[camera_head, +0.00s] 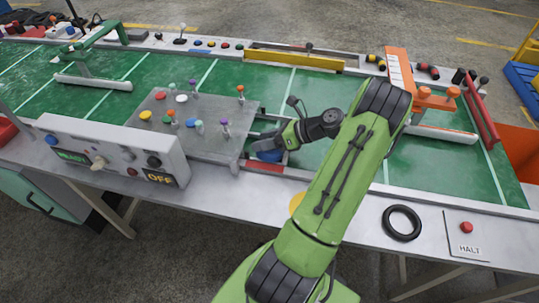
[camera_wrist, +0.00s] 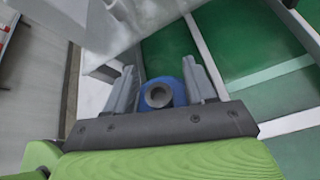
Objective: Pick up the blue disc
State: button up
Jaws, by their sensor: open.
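A blue piece (camera_wrist: 178,88), which looks like the blue disc, shows in the wrist view with a grey hollow ring on top. It sits between the two fingers of my gripper (camera_wrist: 158,80), which are open on either side of it. I cannot tell whether either finger touches it. In the head view, the blue piece (camera_head: 270,156) lies at the near side of the green table, just right of the grey panel. My gripper (camera_head: 268,146) is low over it and hides part of it.
A grey panel (camera_head: 160,103) with several coloured knobs is close left of my gripper. A control box (camera_head: 120,150) stands on the near edge. A black ring (camera_head: 402,222) and a HALT plate (camera_head: 467,240) lie right. An orange frame (camera_head: 400,75) and yellow bar (camera_head: 290,60) stand farther back.

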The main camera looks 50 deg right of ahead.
jog(key=shift+r, duration=0.1)
jog(key=shift+c, duration=0.2)
grip_shut()
jog(key=shift+r, duration=0.1)
